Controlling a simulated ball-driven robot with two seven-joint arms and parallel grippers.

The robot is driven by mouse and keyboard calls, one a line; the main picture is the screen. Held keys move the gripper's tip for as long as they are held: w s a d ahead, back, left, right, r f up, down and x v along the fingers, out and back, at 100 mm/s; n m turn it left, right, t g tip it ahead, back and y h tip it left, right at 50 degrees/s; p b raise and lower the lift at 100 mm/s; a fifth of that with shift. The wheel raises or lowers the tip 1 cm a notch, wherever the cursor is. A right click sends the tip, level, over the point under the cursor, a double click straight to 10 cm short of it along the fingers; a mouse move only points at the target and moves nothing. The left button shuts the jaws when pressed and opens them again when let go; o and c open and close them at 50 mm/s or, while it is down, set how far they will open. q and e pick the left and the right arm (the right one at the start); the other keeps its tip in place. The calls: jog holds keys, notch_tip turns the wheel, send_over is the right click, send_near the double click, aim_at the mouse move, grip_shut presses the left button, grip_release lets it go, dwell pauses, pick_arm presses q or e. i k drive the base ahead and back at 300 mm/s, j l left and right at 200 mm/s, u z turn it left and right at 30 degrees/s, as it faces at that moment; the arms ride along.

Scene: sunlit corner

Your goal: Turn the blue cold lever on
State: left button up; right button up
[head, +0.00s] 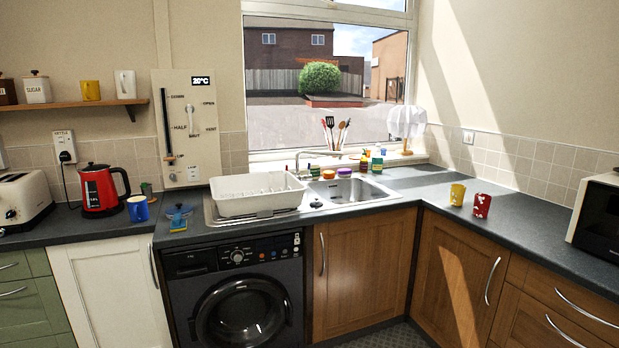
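A chrome tap (318,153) stands behind the sink (347,190) below the window, its spout reaching to the right. Small coloured details show near its base, but they are too small to tell a blue lever from a red one. I cannot tell how the cold lever is set. Neither of my grippers is in view.
A white dish rack (257,194) stands left of the sink. Small bottles and jars (328,174) crowd behind the basin. The worktop's front right is clear.

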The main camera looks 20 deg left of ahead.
aim_at(308, 177)
jog(key=i+u, duration=0.1)
jog(key=i, duration=0.4)
jog(key=i+l+u, duration=0.1)
jog(key=i, duration=0.45)
jog(key=l, duration=0.1)
